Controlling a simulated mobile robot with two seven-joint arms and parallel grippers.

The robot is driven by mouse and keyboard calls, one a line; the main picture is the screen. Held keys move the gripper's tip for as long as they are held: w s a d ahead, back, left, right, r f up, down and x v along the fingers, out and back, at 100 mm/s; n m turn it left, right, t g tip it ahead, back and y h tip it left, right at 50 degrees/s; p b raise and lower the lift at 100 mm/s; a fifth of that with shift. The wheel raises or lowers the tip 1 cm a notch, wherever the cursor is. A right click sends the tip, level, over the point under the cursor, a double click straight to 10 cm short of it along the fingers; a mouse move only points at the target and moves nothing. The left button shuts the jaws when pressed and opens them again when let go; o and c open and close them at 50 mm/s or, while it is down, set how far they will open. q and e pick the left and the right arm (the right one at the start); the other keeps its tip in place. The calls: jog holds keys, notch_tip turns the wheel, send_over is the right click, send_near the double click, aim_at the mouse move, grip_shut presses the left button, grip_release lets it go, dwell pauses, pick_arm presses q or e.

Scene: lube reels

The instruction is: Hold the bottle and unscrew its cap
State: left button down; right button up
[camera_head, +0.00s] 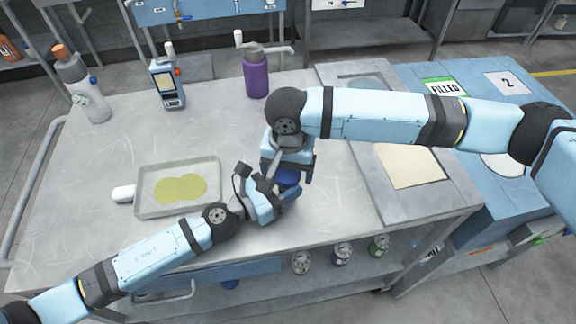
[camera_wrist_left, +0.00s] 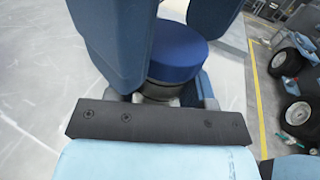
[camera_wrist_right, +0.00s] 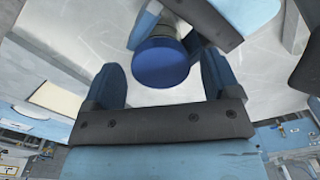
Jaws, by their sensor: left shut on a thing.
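A bottle with a round blue cap (camera_wrist_right: 160,62) stands near the front edge of the table, mostly hidden by my grippers in the head view. Its grey neck (camera_wrist_left: 160,91) shows under the cap in the left wrist view. My left gripper (camera_head: 284,198) is shut on the bottle below the cap. My right gripper (camera_head: 289,168) is above the bottle, pointing down. In the right wrist view its two fingers (camera_wrist_right: 160,80) are apart, one on each side of the cap, with gaps showing between them and the cap.
A tray (camera_head: 148,205) with a yellow-green puddle lies left of the bottle. A purple bottle (camera_head: 257,76), a handheld device (camera_head: 168,84) and a grey bottle (camera_head: 82,86) stand at the back. A beige sheet (camera_head: 410,166) lies to the right. Several cans (camera_head: 342,253) sit on the lower shelf.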

jog(key=c, duration=0.8)
jog(key=n, duration=0.2)
jog(key=shift+n, duration=0.4)
jog(key=n, duration=0.8)
jog(key=shift+n, duration=0.3)
jog(key=n, duration=0.8)
jog(key=shift+r+n, duration=0.1)
jog(key=shift+n, duration=0.3)
jog(key=n, duration=0.8)
jog(key=shift+w+n, duration=0.1)
jog(key=shift+n, duration=0.2)
jog(key=n, duration=0.4)
